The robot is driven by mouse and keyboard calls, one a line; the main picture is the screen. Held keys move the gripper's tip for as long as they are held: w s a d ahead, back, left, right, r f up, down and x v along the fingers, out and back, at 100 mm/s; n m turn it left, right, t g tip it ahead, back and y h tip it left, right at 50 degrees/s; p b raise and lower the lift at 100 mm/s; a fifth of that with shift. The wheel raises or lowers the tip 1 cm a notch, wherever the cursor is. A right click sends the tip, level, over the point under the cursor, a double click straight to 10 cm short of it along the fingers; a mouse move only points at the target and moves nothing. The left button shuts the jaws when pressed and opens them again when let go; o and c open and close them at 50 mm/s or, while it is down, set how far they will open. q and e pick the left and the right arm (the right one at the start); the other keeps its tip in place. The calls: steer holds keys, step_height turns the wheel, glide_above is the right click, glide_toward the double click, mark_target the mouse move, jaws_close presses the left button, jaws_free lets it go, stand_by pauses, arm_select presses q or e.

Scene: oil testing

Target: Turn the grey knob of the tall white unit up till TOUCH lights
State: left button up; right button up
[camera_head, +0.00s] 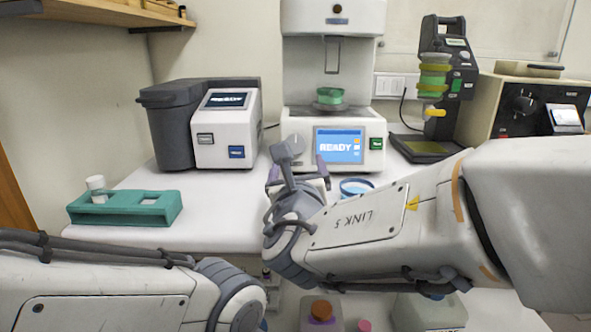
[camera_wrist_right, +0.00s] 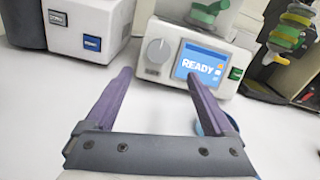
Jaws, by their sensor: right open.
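The tall white unit (camera_head: 303,62) stands at the back middle of the table, with a blue screen (camera_head: 339,145) reading READY. Its grey knob (camera_head: 296,141) is left of the screen, partly covered by my right wrist in the head view. The knob (camera_wrist_right: 158,51) shows clear and round in the right wrist view, above a small dark label. My right gripper (camera_wrist_right: 159,77) is open and empty, its two purple fingers apart in front of the unit, pointing towards the knob and screen without touching. My left arm lies at the lower left; its gripper is out of view.
A green cup (camera_head: 330,96) sits in the unit. A grey-and-white device (camera_head: 226,137) stands left, a dark instrument (camera_head: 450,88) right. A teal rack (camera_head: 124,208) is at the table's left front. A blue-rimmed dish (camera_head: 356,187) lies beside my right gripper.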

mark_target(296, 147)
steer(key=shift+w+a, duration=0.1)
steer(key=shift+w, duration=0.3)
steer(key=w, duration=0.9)
steer(key=shift+w, duration=0.35)
